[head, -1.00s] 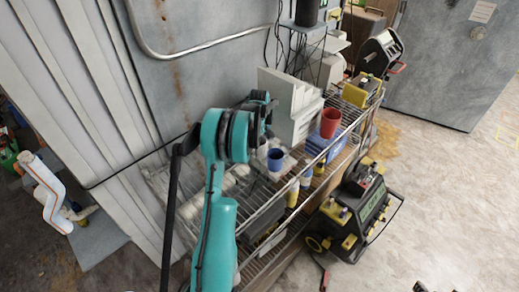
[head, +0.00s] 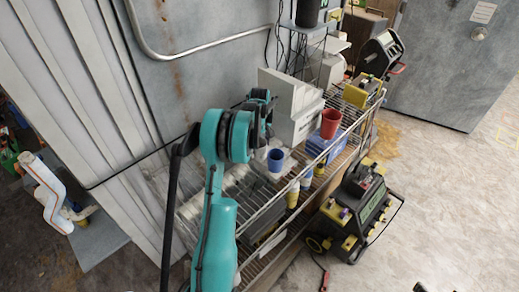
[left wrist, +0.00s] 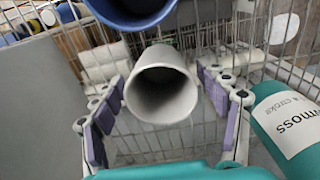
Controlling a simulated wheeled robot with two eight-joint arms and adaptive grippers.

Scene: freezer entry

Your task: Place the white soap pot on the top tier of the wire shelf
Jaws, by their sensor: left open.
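The white soap pot (left wrist: 163,88) shows in the left wrist view as a pale, round-mouthed pot, its open mouth facing the camera. My left gripper (left wrist: 166,100) is open, with one purple-padded finger on each side of the pot and a visible gap to each. In the head view my left arm and wrist hang over the near part of the wire shelf (head: 262,220); I cannot make out the pot or fingertips clearly there. Small dark tips at the bottom edge of the head view may belong to my right gripper (head: 420,287); its state cannot be read.
A blue cup (head: 275,160) stands close by; it also shows above the pot in the left wrist view (left wrist: 130,10). A red cup (head: 331,124) and pale boxes (head: 290,105) stand farther along the shelf. A black-yellow machine (head: 362,210) stands on the floor in front.

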